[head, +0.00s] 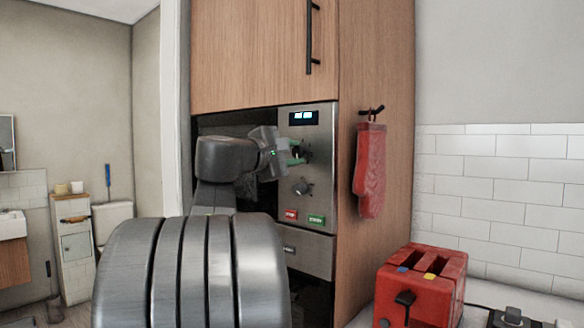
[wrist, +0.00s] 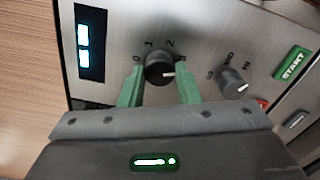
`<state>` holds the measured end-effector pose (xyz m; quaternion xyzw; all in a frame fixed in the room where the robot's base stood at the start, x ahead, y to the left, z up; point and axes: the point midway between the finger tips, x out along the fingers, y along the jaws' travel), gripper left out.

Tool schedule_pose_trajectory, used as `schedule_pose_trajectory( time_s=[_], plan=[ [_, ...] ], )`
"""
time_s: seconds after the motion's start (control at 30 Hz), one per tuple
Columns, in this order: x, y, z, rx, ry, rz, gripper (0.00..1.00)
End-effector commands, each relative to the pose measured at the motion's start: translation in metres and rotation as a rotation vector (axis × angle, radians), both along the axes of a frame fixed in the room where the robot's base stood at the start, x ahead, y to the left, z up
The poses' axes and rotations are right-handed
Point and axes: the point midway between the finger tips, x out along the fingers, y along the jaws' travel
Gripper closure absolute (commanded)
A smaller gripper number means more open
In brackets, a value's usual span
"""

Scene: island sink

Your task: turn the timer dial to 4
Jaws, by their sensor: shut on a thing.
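The timer dial (wrist: 158,70) is a round black knob with a white pointer mark, on a steel control panel (head: 318,130). In the head view my gripper (head: 296,153) reaches the panel from the left and mostly hides the dial.
A second knob (wrist: 233,82) marked MID and HI sits beside the dial. A lit display (head: 303,117) is above, and red STOP (head: 291,214) and green START (head: 316,219) buttons are below. A red oven mitt (head: 370,170) hangs at right, above a red toaster (head: 420,285).

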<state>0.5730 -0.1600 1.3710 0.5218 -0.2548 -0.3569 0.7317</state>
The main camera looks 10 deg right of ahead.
Motion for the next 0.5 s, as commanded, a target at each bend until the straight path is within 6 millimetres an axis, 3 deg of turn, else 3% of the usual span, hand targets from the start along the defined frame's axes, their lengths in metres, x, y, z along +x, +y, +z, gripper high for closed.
schedule_pose_trajectory(
  time_s=[0.5],
  plan=[
    [0.0004,0.0002,-0.0035,0.282,-0.36,0.0,0.93]
  ],
)
